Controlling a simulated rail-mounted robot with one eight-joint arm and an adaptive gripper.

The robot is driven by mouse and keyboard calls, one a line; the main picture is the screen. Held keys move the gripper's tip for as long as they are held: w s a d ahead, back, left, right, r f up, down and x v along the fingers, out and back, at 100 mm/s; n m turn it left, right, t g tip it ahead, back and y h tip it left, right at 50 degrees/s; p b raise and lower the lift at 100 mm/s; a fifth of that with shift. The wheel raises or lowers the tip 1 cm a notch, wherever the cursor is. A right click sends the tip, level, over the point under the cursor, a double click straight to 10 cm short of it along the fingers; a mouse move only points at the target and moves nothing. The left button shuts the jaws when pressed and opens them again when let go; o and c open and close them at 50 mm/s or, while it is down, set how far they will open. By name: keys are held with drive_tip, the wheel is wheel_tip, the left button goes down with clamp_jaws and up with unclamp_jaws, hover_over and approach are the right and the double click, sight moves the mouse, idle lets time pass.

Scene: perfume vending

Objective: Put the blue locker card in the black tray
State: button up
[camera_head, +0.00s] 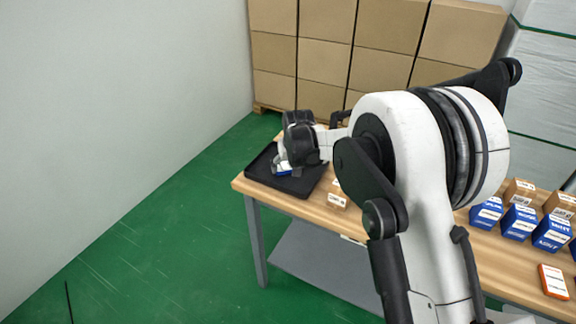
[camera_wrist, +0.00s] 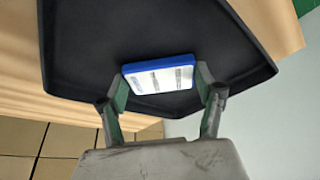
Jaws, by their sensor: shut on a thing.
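The black tray (camera_head: 304,184) lies at the left end of the wooden table in the head view. In the wrist view the tray (camera_wrist: 85,50) fills much of the upper picture. The blue locker card (camera_wrist: 158,76), a flat box with a white printed face, sits between my fingers there, over the tray floor. My gripper (camera_wrist: 164,92) is shut on the card. I cannot tell whether the card touches the tray floor. In the head view my gripper (camera_head: 284,168) is above the tray, and only a bit of the blue card shows below it.
The wooden table (camera_head: 352,222) runs to the right. Stacked cartons (camera_head: 325,60) are behind. My arm hides the table's middle.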

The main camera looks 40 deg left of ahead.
drive_tip(key=o, duration=1.1)
drive_tip(key=shift+f, duration=0.1)
drive_tip(key=shift+o, duration=0.2)
drive_tip(key=shift+r, duration=0.2)
drive_tip(key=v, duration=1.2)
